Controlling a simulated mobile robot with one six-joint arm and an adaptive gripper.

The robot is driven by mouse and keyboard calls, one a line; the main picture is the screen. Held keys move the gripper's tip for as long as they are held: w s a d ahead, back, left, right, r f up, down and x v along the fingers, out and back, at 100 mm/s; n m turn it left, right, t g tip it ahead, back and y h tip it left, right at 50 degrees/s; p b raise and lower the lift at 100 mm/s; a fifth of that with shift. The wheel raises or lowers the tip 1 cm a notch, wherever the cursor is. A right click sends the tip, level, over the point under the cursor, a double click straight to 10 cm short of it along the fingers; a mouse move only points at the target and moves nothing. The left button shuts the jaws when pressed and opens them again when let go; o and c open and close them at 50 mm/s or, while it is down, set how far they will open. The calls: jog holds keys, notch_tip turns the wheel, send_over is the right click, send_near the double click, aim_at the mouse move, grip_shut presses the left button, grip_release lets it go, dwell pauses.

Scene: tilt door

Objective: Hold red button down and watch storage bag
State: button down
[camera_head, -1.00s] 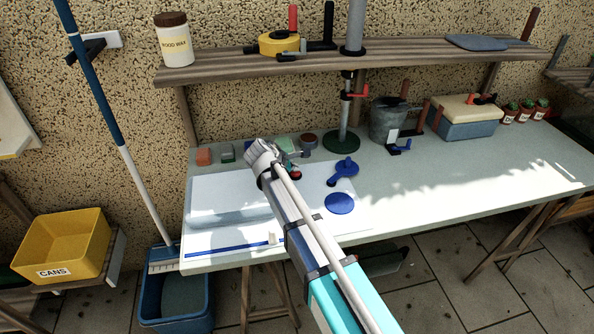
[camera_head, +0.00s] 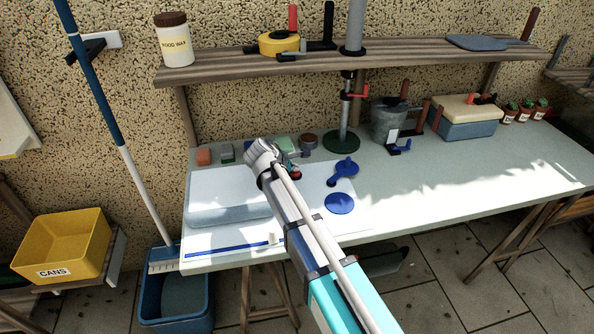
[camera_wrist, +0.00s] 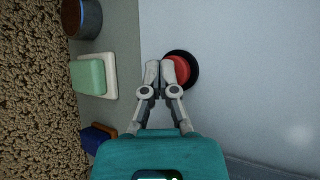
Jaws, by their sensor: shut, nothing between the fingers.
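The red button (camera_wrist: 183,70) sits in a round black base in the wrist view. A small bit of it shows beside my gripper in the head view. My gripper (camera_wrist: 160,70) is shut and empty, with its fingertips over the button's left edge. I cannot tell how far the button is pressed. The storage bag (camera_head: 225,195) is a pale blue, puffed, pillow-like shape on the left of the workbench. My arm hides its right end.
The workbench (camera_head: 440,185) is mostly clear on the right. A blue disc (camera_head: 340,203) and a blue handled piece (camera_head: 345,169) lie near my arm. A green block (camera_wrist: 89,75) and a dark round tin (camera_wrist: 84,18) stand near the wall. A wooden shelf (camera_head: 400,58) hangs above.

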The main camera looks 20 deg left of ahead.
jog(key=shift+r, duration=0.2)
dwell(0.6)
jog(key=shift+r+p, duration=0.75)
jog(key=shift+p, duration=0.2)
jog(key=shift+r+p, duration=2.5)
jog(key=shift+r, duration=0.05)
jog(key=s+d+f+m+g+p, duration=0.15)
jog(key=d+m, duration=0.35)
jog(key=d, duration=0.8)
jog(key=s+d+m+g+p, duration=0.1)
jog(key=s+d+m+g, duration=0.15)
jog(key=d+m, duration=0.7)
jog(key=s+d+m+g+y+p, duration=0.1)
jog(key=s+d+m, duration=0.1)
jog(key=s+d, duration=0.2)
jog(key=s+d+m+g+y+p, duration=0.1)
jog(key=s+d+m+g, duration=0.1)
jog(key=d, duration=0.8)
jog(key=s+d+r+m+g+y+p, duration=0.1)
jog(key=s+d+m, duration=0.3)
jog(key=s+d, duration=0.2)
jog(key=shift+s+d+y, duration=0.25)
jog(key=shift+d+y, duration=0.05)
jog(key=shift+d, duration=0.6)
